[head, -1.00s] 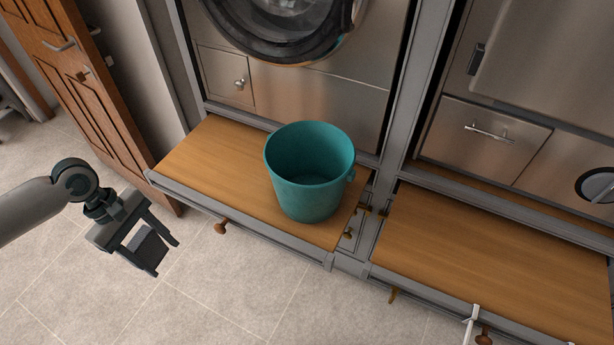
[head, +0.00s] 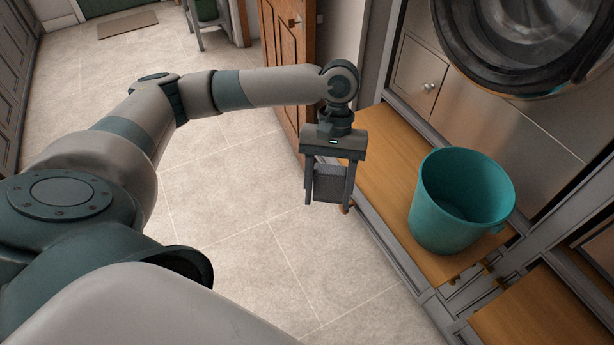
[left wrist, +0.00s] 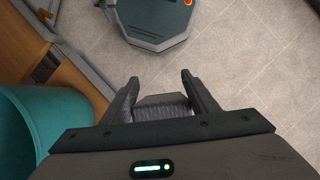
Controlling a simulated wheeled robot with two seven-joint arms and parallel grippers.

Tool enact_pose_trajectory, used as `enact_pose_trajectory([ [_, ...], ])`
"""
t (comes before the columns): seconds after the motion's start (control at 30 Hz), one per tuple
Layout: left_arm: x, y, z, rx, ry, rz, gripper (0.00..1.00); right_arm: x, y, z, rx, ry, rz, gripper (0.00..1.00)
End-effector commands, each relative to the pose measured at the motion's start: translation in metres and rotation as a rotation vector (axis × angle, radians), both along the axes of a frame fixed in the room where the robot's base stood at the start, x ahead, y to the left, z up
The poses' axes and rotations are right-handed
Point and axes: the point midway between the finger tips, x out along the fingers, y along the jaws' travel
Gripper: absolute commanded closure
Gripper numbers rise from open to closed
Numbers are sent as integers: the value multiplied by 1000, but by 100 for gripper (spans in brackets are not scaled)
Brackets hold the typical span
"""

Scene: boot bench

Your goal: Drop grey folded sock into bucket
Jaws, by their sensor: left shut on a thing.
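My left gripper (head: 328,198) is shut on the grey folded sock (head: 331,185), which hangs between its two fingers, above the floor at the front edge of the wooden bench. The sock also shows between the fingers in the left wrist view (left wrist: 163,106). The teal bucket (head: 452,215) stands upright on the bench, to the right of the gripper and apart from it. Its visible inside looks empty. In the left wrist view the bucket (left wrist: 40,125) is at the lower left. My right gripper is not in view.
The wooden bench (head: 385,150) runs below a front-loading washer (head: 520,45). A wooden cabinet door (head: 285,60) stands behind my left gripper. A second bench board (head: 550,310) lies at the lower right. The tiled floor (head: 240,200) left of the bench is clear.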

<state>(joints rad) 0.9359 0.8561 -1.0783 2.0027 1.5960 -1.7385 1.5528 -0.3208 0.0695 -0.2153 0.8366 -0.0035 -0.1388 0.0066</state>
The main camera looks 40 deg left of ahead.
Motion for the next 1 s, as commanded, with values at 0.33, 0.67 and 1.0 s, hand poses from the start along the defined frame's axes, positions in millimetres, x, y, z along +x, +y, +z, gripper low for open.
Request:
enact_pose_trajectory([
  [0.33,12,-29,59,2,-2,-425,67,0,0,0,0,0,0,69],
  [0.67,12,-31,66,0,1,-475,67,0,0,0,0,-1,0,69],
  [1.0,12,-31,65,-1,0,-473,67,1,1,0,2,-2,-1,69],
])
